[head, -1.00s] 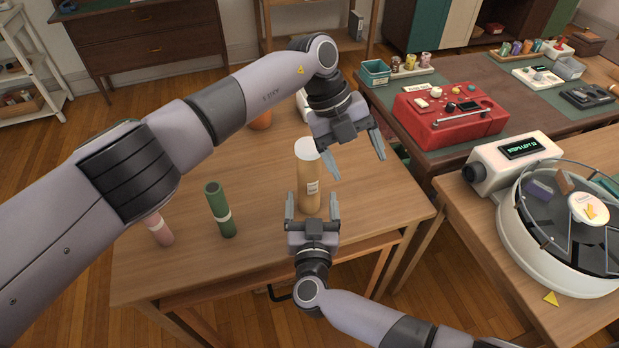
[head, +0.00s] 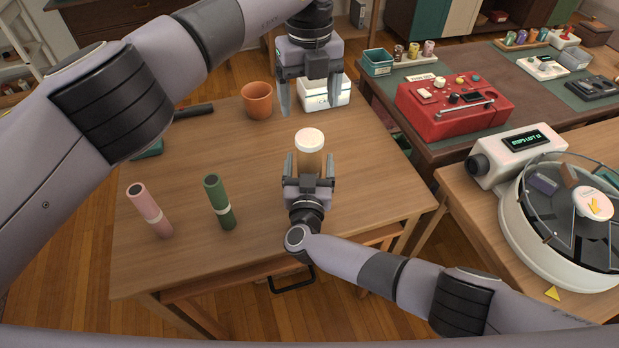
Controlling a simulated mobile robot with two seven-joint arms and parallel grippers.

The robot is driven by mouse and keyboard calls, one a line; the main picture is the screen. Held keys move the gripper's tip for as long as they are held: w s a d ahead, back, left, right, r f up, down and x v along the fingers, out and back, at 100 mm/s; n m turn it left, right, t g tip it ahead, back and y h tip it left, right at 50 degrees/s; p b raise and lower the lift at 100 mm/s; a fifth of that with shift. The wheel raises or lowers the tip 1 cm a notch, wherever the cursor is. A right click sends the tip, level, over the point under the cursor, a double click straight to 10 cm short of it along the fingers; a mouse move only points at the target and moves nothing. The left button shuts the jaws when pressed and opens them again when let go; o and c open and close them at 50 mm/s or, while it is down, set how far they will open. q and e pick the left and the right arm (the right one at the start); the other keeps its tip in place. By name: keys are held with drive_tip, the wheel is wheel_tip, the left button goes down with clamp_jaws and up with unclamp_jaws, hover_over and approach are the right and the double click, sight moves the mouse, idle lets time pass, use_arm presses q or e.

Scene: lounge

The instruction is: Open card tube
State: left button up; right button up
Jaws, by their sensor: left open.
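The card tube (head: 309,161) is tan with a white cap (head: 309,138) on its top end. It stands upright near the middle of the wooden table, its lower part hidden by my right gripper. My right gripper (head: 309,163) has one finger on each side of the tube, and they look closed against it. My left gripper (head: 309,103) is open and empty, fingers pointing down, above and beyond the cap and apart from it.
A green tube (head: 219,204) and a pink tube (head: 149,211) stand at left. A terracotta pot (head: 257,99), a white box (head: 323,98) and a dark cylinder (head: 193,111) are behind. A red device (head: 455,108) and a round machine (head: 556,250) occupy the right-hand tables.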

drive_tip(key=shift+w, duration=0.55)
